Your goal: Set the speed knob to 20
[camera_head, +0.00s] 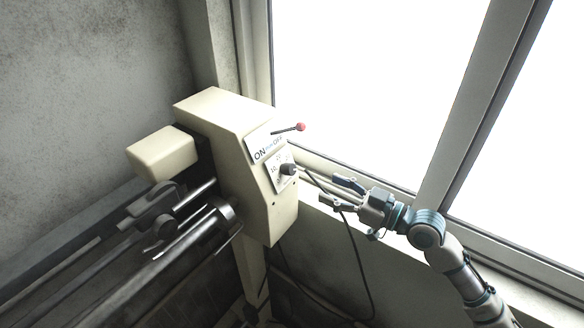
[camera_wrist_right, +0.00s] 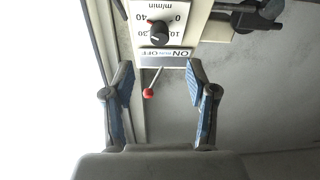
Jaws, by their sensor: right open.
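The speed knob (camera_head: 288,169) is a small dark knob on a white dial plate on the front of a cream machine head (camera_head: 272,215). In the right wrist view the knob (camera_wrist_right: 159,35) sits among the marks 0, 10, 30 and 40 and the words m/min. My left gripper is out of view.
A lever with a red ball (camera_head: 300,127) sticks out above the dial, by an ON/OFF plate (camera_head: 268,147). The ball (camera_wrist_right: 148,93) shows between my fingers in the wrist view. A cable (camera_head: 346,225) hangs below the gripper. A window (camera_head: 360,90) is behind.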

